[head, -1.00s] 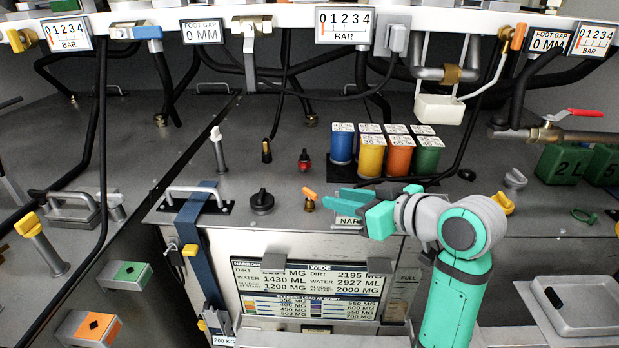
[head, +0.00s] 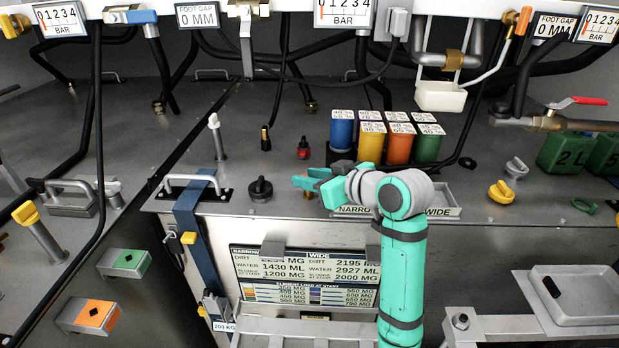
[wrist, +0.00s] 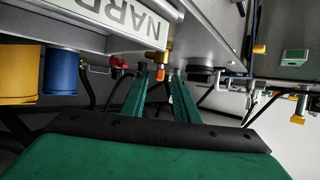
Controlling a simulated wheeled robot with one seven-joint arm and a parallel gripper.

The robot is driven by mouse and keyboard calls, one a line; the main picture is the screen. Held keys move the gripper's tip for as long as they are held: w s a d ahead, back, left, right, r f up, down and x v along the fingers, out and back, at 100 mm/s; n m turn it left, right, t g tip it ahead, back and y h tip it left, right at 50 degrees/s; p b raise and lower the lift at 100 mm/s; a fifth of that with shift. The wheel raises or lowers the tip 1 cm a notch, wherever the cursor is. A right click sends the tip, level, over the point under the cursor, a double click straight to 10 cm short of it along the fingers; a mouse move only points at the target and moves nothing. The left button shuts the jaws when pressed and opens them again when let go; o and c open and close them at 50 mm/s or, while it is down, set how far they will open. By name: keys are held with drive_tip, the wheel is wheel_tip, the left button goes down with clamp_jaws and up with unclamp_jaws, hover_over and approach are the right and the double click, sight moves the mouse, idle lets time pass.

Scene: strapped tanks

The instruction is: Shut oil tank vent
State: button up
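A small brass valve with an orange handle stands near the front edge of the middle tank's top. In the head view my gripper (head: 303,181) covers most of it, and only a bit of brass shows below the fingers. In the wrist view its orange tip (wrist: 159,76) shows between the two green fingers of my gripper (wrist: 160,82), which are apart. I cannot tell whether they touch it. No readable label marks which fitting is the oil tank vent. The valve's handle angle is hidden in the head view.
A black knob (head: 260,188) sits just left of my gripper and a red fitting (head: 303,149) behind it. Blue, yellow, orange and green canisters (head: 428,147) stand behind right. A strap (head: 198,240) and handle (head: 190,181) are at left. A yellow knob (head: 501,192) is at right.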

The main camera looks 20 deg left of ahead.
drive_tip(key=shift+w, duration=0.2)
clamp_jaws()
drive_tip(key=shift+w+d, duration=0.15)
drive_tip(key=shift+d, duration=0.05)
